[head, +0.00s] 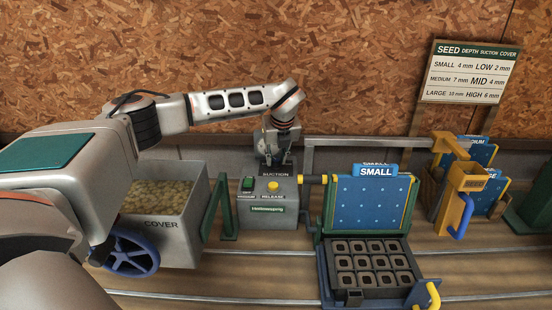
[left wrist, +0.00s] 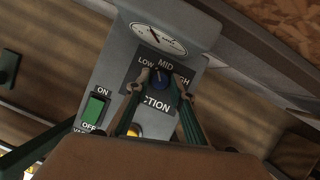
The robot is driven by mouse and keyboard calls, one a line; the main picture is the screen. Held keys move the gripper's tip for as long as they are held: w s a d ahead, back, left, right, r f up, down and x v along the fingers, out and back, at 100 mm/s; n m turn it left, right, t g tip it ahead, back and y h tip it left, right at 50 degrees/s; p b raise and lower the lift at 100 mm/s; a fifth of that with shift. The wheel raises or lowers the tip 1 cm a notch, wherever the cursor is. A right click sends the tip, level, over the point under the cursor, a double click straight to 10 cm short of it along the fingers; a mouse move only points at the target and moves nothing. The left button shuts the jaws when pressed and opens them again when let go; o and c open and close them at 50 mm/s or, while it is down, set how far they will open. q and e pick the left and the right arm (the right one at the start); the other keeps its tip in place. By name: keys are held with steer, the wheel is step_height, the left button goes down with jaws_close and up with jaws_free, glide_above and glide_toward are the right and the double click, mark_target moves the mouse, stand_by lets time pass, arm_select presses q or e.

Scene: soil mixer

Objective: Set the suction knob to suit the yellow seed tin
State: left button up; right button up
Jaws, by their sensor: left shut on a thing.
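My left gripper (head: 272,156) is over the grey suction box (head: 255,188) in the head view. In the left wrist view its fingers (left wrist: 163,84) are shut on the dark blue suction knob (left wrist: 160,76), one on each side. LOW and MID show on the dial plate; the third label is partly hidden by a finger. The knob's pointer setting is too small to tell. A yellow body marked SEED (head: 468,186), with a blue handle, stands at the right; I cannot tell whether it is the seed tin. My right gripper is not in view.
The wall chart (head: 468,72) reads small LOW, medium MID, large HIGH. A blue plate marked SMALL (head: 368,205) stands behind the cell tray (head: 372,268). The COVER bin (head: 180,222) is left.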

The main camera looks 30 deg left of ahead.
arm_select(q)
steer(key=shift+n, duration=0.5)
steer(key=shift+w, duration=0.1)
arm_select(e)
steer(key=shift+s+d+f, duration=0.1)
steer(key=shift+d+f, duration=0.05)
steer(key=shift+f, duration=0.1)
arm_select(q)
steer(key=shift+n+g, duration=0.3)
steer(key=shift+n, duration=0.1)
steer(key=o, duration=1.1)
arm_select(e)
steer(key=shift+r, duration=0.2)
arm_select(q)
steer(key=shift+r, duration=0.1)
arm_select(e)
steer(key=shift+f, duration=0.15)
arm_select(q)
steer(key=v, duration=1.2)
steer(key=shift+d, duration=0.15)
